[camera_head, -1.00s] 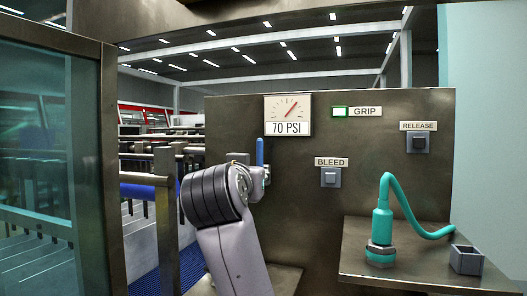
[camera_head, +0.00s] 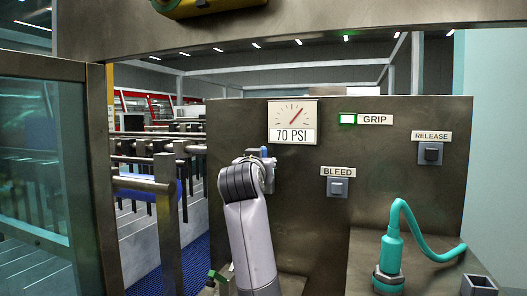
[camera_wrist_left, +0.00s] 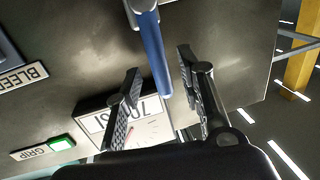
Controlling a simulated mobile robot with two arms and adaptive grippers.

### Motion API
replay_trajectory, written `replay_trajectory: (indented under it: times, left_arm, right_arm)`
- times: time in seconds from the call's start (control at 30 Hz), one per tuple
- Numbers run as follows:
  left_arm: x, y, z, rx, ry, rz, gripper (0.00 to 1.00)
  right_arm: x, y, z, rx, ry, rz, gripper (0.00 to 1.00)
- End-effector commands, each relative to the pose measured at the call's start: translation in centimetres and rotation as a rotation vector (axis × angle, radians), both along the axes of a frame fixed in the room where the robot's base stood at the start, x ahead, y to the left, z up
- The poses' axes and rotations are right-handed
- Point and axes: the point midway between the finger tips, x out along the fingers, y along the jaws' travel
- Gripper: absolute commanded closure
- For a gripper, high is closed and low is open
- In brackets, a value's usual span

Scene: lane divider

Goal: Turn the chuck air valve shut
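The chuck air valve's blue lever (camera_head: 264,151) is on the metal panel below the gauge, mostly hidden behind my left gripper (camera_head: 269,166) in the head view. In the left wrist view the blue lever (camera_wrist_left: 154,50) lies between the two fingers of my left gripper (camera_wrist_left: 160,66). The fingers are apart, with a gap visible on each side of the lever. The pressure gauge (camera_head: 292,122) reads 70 PSI. My right gripper is not in view.
The panel carries a lit green GRIP lamp (camera_head: 347,119), a BLEED button (camera_head: 337,187) and a RELEASE button (camera_head: 430,153). A teal hose tool (camera_head: 391,255) and a small grey bin (camera_head: 479,286) stand at lower right. A glass door (camera_head: 40,150) is at left.

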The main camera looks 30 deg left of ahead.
Motion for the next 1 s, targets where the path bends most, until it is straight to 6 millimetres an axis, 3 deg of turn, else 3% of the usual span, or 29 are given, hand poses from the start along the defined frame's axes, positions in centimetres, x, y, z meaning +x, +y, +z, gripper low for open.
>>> replay_trajectory:
  times: [0.03, 0.2, 0.4, 0.57, 1.0]
  left_arm:
    - [0.8, 0.4, 0.2, -0.002, 0.005, 0.000, 0.64]
    - [2.4, 1.1, 0.1, -0.001, 0.003, -0.001, 0.64]
    - [3.0, 1.4, -0.1, -0.001, 0.000, -0.001, 0.64]
    - [3.0, 1.4, -0.1, -0.001, 0.000, -0.001, 0.64]
    - [2.9, 1.3, -0.1, 0.000, 0.001, -0.001, 0.92]
  right_arm:
    - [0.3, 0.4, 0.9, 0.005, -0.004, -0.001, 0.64]
    - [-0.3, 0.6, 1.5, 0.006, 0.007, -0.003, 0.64]
    - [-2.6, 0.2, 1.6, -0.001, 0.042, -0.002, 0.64]
    - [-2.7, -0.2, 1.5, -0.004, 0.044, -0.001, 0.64]
    - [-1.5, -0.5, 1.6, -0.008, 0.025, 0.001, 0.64]
